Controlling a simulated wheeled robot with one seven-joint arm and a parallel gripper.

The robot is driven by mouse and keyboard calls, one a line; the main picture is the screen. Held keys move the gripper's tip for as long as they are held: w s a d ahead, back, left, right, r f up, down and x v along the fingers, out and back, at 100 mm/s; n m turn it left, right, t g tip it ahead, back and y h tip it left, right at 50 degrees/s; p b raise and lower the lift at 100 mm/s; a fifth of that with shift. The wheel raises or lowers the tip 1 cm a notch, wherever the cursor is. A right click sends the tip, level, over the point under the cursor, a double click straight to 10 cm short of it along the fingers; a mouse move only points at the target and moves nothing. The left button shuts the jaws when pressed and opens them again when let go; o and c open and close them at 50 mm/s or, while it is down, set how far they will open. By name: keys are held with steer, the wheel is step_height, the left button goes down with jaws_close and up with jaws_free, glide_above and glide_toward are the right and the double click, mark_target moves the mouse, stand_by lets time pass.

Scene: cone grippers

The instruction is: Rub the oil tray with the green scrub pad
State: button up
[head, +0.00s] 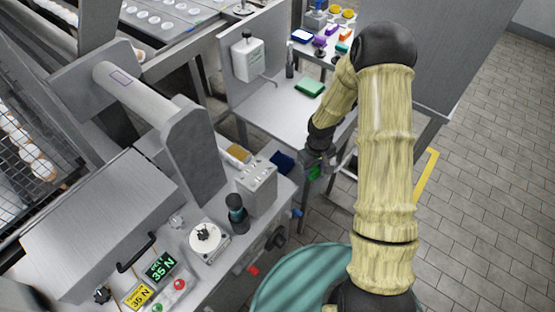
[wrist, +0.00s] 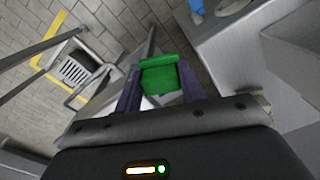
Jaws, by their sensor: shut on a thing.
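My gripper (wrist: 158,88) is shut on a green scrub pad (wrist: 160,76), which sits between its two dark fingers in the wrist view. In the head view my gripper (head: 313,172) hangs beside the right end of the machine bench, and a bit of the green pad (head: 315,171) shows there, mostly hidden by the gripper. A small shallow tray with amber-yellow content (head: 238,154) lies on the bench, left of my gripper and apart from it; it may be the oil tray, but I cannot tell for sure.
Another green pad (head: 310,87) lies on the grey side table (head: 283,110), near a white dispenser (head: 248,57). A grey box (head: 257,186) and dark bottle (head: 237,213) stand on the bench. A dark blue item (head: 282,162) lies near its edge. Tiled floor is open at right.

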steer(key=d+f+m, duration=0.1)
steer(key=m, duration=0.1)
steer(key=d+f+m, duration=0.2)
steer(key=m, duration=0.1)
steer(key=shift+s+d+f+m, duration=0.2)
steer(key=shift+f+m, duration=0.1)
steer(key=shift+a, duration=0.15)
steer(key=shift+a, duration=0.2)
